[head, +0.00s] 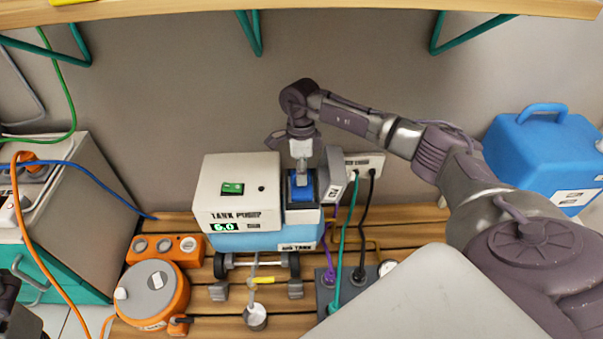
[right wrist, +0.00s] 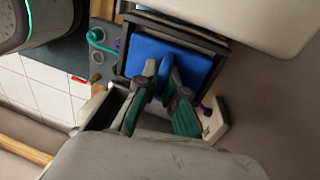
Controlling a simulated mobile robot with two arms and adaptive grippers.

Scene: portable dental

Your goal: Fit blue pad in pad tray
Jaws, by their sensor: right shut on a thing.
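The blue pad (head: 306,192) sits within the dark pad tray (head: 289,193) at the right side of the tank pump unit. The right wrist view shows the blue pad (right wrist: 198,68) framed by the dark tray walls (right wrist: 180,30); I cannot tell whether it lies fully flat on the tray floor. My right gripper (head: 302,180) reaches down from above and is shut on the blue pad. My left gripper is not in view; only a dark bit of my left arm shows at the bottom left.
The white tank pump (head: 225,180) stands left of the tray. A grey flap (head: 336,172) stands open close on the right. A power strip (head: 340,290) with cables, an orange round device (head: 152,293) and a blue case (head: 545,155) are around the slatted bench.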

